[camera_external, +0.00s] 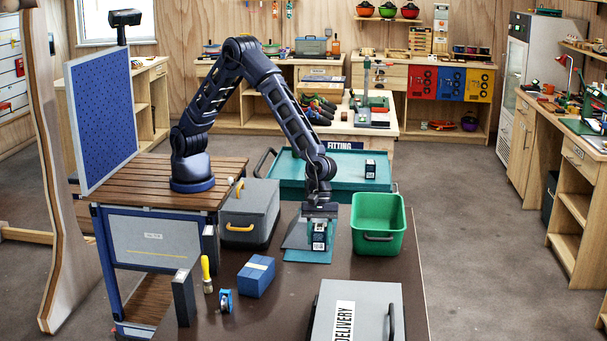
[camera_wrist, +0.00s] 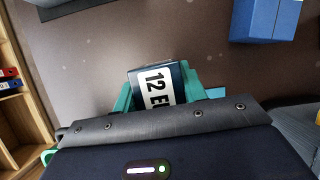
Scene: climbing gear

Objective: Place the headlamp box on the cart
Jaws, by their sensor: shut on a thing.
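My gripper (camera_external: 319,219) points down over the brown table and is shut on a small dark box with a white label (camera_external: 319,240), which I take as the headlamp box.
A green bin (camera_external: 378,220) stands close right of my gripper. A grey case with yellow handle (camera_external: 248,215) is at left. A blue box (camera_external: 256,276), a yellow-handled brush (camera_external: 206,272) and a grey "DELIVERY" box (camera_external: 365,310) are in front. The cart's left and middle top is clear.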

